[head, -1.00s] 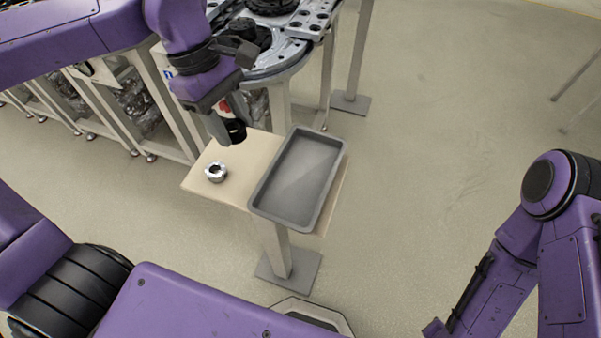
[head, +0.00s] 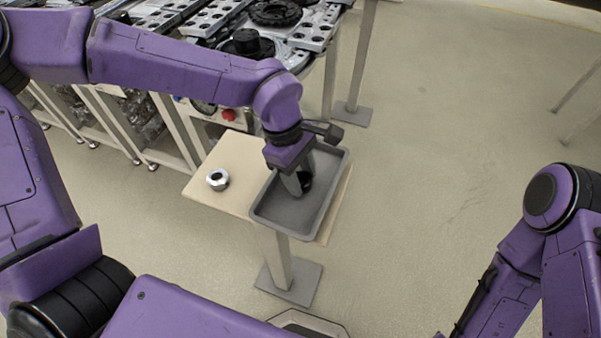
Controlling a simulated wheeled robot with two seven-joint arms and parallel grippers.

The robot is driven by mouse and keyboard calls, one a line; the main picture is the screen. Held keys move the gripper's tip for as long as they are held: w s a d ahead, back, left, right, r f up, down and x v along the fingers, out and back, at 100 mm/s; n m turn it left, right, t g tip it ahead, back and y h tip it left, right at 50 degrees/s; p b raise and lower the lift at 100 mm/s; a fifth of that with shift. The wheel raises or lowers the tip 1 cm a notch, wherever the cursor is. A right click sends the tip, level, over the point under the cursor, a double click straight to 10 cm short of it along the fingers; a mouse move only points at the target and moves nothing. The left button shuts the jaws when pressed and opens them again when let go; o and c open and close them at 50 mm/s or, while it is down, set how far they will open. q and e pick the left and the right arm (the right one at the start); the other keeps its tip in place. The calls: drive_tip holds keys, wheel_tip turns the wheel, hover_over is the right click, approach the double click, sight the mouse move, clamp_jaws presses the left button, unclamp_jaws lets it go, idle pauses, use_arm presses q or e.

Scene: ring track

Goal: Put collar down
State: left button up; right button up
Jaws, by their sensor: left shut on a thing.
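My left gripper (head: 298,186) is over the grey tray (head: 262,213), pointing down. It is shut on a small black collar (head: 306,181), which is partly hidden by the fingers. I cannot tell whether the collar touches the tray floor.
The rest of the visible tray floor is empty. A ring track (head: 270,50) with black round parts and perforated plates stands behind the small table. A red button (head: 228,114) sits below the track. Open floor lies to the right.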

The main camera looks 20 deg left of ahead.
use_arm(q)
drive_tip(key=o, duration=1.3)
drive_tip(key=shift+f, duration=0.15)
drive_tip(key=shift+c, duration=0.2)
drive_tip(key=s+p+v, duration=0.1)
drive_tip(key=v, duration=1.1)
drive_tip(key=shift+w+r, duration=0.25)
drive_tip(key=shift+w, duration=0.2)
drive_tip(key=shift+d, duration=0.1)
